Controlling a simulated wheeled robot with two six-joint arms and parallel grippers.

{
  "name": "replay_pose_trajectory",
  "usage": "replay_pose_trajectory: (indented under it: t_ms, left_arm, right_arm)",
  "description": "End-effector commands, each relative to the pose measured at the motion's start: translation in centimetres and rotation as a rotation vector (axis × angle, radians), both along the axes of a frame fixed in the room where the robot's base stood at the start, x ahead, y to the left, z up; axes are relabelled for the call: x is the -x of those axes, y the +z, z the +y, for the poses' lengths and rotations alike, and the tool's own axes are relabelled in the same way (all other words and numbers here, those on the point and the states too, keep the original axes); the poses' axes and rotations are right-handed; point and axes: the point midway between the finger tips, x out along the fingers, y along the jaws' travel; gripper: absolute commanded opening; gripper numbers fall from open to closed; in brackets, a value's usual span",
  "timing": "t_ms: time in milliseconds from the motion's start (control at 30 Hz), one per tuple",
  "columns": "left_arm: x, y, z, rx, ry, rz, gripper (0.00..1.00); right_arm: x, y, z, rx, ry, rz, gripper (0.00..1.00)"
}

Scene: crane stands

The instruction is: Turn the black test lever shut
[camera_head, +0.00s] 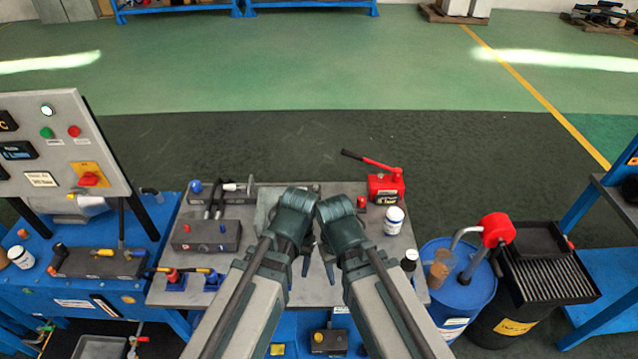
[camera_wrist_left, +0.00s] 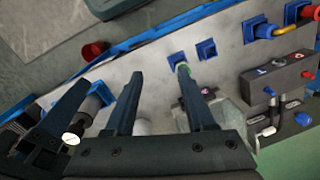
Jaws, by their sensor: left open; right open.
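Two dark upright levers or handles (camera_head: 213,205) stand at the manifold block (camera_head: 190,238) with red and blue knobs, on the grey bench top. I cannot tell whether one is the black test lever. The block also shows at the right edge of the left wrist view (camera_wrist_left: 282,80). My left gripper (camera_head: 298,270) is open and empty, pointing down over the middle of the bench, right of the block. Its fingers show in the left wrist view (camera_wrist_left: 160,75), touching nothing that I can make out. My right gripper (camera_head: 327,268) is open close beside it, partly hidden by its own wrist.
A red hand pump (camera_head: 385,187) with a black-ended handle stands at the bench's back right, near a white bottle (camera_head: 394,220). A blue drum (camera_head: 462,285) stands to the right. A control panel (camera_head: 60,145) and a blue bench (camera_head: 30,300) are at the left.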

Motion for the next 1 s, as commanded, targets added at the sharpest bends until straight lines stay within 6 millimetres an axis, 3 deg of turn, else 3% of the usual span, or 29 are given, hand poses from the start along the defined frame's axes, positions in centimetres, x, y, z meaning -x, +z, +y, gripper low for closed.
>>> replay_pose_trajectory:
  t_ms: [33,300,400,500,667,1000]
  left_arm:
    - [-3.9,0.3,-1.1,0.006,0.020,-0.004,0.55]
    - [-24.1,1.3,-4.6,0.058,0.184,-0.024,0.55]
    - [-30.0,1.5,-5.1,0.074,0.237,-0.031,0.55]
    - [-34.1,1.7,-5.4,0.087,0.274,-0.035,0.55]
    - [-37.1,1.8,-5.4,0.096,0.307,-0.038,0.55]
    - [-37.2,1.2,-5.4,0.098,0.311,-0.039,0.55]
  right_arm:
    - [0.0,0.3,0.0,0.000,0.000,0.000,0.50]
    - [0.0,1.4,0.0,0.000,0.001,0.000,0.50]
    - [0.0,1.6,0.0,0.000,0.001,0.000,0.50]
    - [0.0,1.8,0.0,0.000,0.001,0.000,0.50]
    - [0.0,1.9,0.0,0.000,0.001,0.000,0.50]
    - [0.0,1.4,0.0,0.000,0.001,0.000,0.50]
